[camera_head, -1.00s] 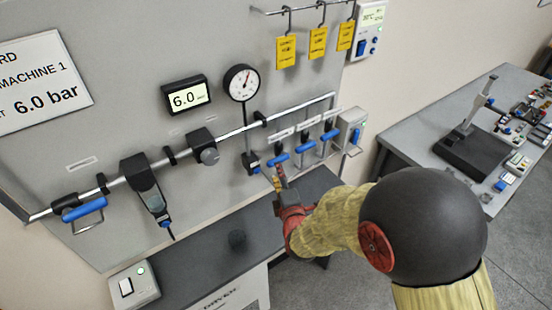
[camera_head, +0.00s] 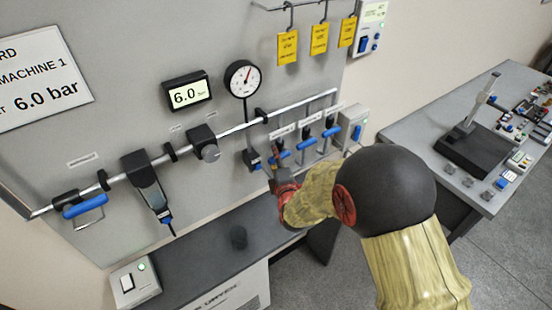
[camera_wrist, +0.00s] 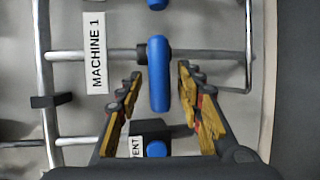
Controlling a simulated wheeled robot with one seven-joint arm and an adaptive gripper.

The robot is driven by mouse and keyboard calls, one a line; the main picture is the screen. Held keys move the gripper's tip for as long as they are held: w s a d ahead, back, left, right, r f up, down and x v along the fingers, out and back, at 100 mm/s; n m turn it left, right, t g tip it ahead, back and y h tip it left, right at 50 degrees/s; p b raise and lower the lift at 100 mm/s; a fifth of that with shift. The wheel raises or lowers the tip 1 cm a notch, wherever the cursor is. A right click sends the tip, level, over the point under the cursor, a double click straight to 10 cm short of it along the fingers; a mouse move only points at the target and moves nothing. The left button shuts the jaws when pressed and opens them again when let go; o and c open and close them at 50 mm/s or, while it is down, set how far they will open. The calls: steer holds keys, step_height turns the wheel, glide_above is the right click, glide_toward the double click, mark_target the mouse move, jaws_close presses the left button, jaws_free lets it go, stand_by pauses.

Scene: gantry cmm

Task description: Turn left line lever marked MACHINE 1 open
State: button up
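The MACHINE 1 lever (camera_wrist: 158,75) has a blue handle and lies crosswise to its thin drop pipe. Its white MACHINE 1 label (camera_wrist: 96,54) is beside it in the wrist view. In the head view it is the leftmost of three blue levers (camera_head: 281,156), partly hidden by my gripper. My gripper (camera_head: 271,160) is open in front of it. In the wrist view the gripper fingers (camera_wrist: 160,84) stand on either side of the handle, with visible gaps. I cannot tell whether the fingertips reach its depth.
The neighbouring blue levers (camera_head: 307,144) and (camera_head: 331,132) hang close to the right. A VENT label (camera_wrist: 137,147) and blue knob (camera_wrist: 156,149) are just below the fingers in the wrist view. A gauge (camera_head: 242,78) is above left. A dark bench (camera_head: 205,265) lies below.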

steer(key=shift+c, duration=1.1)
steer(key=c, duration=0.7)
jaws_close()
